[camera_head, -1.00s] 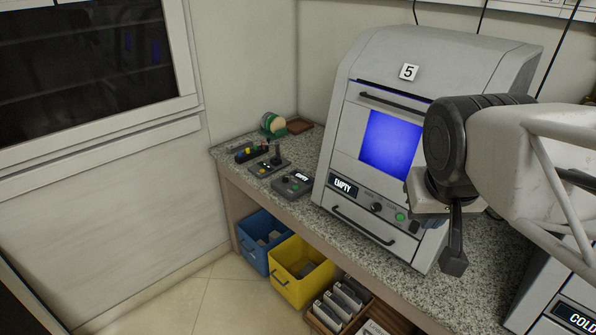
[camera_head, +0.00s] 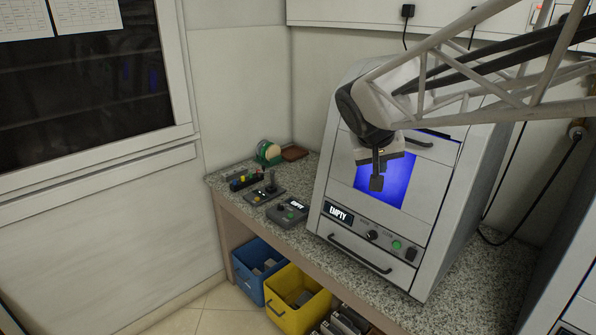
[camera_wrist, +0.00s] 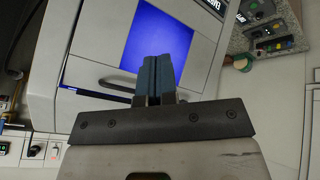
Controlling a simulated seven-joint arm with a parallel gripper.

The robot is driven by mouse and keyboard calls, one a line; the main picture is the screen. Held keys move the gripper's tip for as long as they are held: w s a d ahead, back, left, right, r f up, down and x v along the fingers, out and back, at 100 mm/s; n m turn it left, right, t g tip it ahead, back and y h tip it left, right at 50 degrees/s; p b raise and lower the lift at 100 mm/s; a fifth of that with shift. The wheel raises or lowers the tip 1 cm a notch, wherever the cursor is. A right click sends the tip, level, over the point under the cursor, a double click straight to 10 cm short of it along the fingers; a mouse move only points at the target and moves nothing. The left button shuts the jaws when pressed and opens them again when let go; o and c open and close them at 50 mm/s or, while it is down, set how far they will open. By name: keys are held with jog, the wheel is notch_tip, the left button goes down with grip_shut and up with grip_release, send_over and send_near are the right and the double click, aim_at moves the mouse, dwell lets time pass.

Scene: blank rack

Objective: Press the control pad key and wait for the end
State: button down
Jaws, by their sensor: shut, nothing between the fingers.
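The control pad (camera_head: 287,212) is a small dark grey box with a lit label and a green key. It lies on the speckled counter just left of the big grey machine (camera_head: 432,205). In the wrist view the pad (camera_wrist: 257,11) shows small at the top right. My gripper (camera_head: 376,184) is shut and empty, with its fingers pointing down in front of the machine's blue window. It is apart from the pad, above and to its right. In the wrist view the closed fingers (camera_wrist: 154,70) overlap the blue window.
A joystick box (camera_head: 265,192), a dark block with coloured parts (camera_head: 245,180) and a green-and-cream roll (camera_head: 268,152) stand left of the pad. The machine has an EMPTY display (camera_head: 338,214), a knob and a green button. Blue (camera_head: 246,282) and yellow (camera_head: 285,318) bins sit below.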

jog(key=w+a+f+h, duration=0.1)
jog(key=w+a+f, duration=0.1)
jog(key=w, duration=0.4)
jog(key=w+a+f, duration=0.2)
jog(key=w+f, duration=0.1)
jog(key=w, duration=0.4)
jog(key=n+t, duration=0.3)
send_over(289, 215)
notch_tip(289, 215, down, 24)
jog(key=shift+r+h, duration=0.25)
jog(key=shift+h, duration=0.15)
jog(key=shift+w+f, duration=0.1)
jog(key=shift+f, duration=4.3)
